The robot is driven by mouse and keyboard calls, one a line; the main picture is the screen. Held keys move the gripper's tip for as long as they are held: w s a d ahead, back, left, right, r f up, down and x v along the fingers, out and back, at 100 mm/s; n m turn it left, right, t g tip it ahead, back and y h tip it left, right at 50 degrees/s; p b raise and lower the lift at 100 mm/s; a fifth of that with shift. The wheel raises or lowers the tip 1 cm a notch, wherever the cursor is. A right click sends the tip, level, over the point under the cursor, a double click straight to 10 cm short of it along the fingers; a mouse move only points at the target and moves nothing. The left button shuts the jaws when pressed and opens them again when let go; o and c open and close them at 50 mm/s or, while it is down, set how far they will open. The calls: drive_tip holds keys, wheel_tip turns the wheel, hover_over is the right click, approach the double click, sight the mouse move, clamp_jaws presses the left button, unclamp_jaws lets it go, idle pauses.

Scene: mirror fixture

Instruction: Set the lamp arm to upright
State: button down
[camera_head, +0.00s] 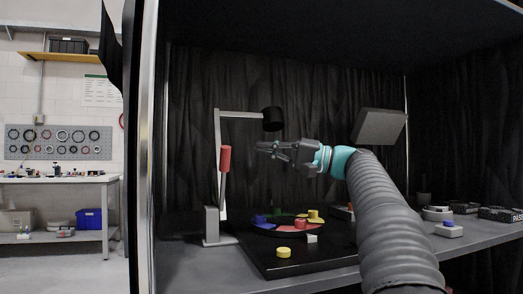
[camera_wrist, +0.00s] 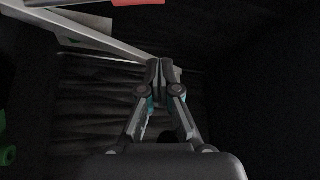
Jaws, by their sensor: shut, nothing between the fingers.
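The lamp (camera_head: 216,128) stands at the left of the dark cabinet, with a grey post on a block-like base. A thin horizontal bar runs right from its top to a black cylindrical head (camera_head: 272,119). A pale bar with a red grip (camera_head: 225,158) stands beside the post, nearly upright with its top leaning slightly right. My gripper (camera_head: 262,148) is shut and empty, right of the red grip and below the lamp head, apart from both in the picture. The wrist view shows the closed fingers (camera_wrist: 158,64), a grey bar (camera_wrist: 85,30) at upper left and a red edge (camera_wrist: 138,2).
A round coloured dial (camera_head: 282,225) with several small pieces lies on a black board (camera_head: 290,262). A yellow disc (camera_head: 284,252) sits at its front. A grey tilted panel (camera_head: 379,127) is behind my arm. Several small parts (camera_head: 448,229) lie on the right shelf.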

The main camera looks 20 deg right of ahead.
drive_tip(key=x, duration=0.8)
drive_tip(key=shift+s+a+f+b, duration=0.1)
drive_tip(key=shift+s+f+b, duration=0.15)
drive_tip(key=shift+s, duration=0.4)
drive_tip(key=shift+s+a+f+b, duration=0.1)
drive_tip(key=shift+s+f, duration=0.2)
drive_tip(key=shift+s, duration=0.3)
drive_tip(key=shift+s+a+f+b, duration=0.1)
drive_tip(key=shift+s+f+b, duration=0.15)
drive_tip(key=shift+s, duration=0.4)
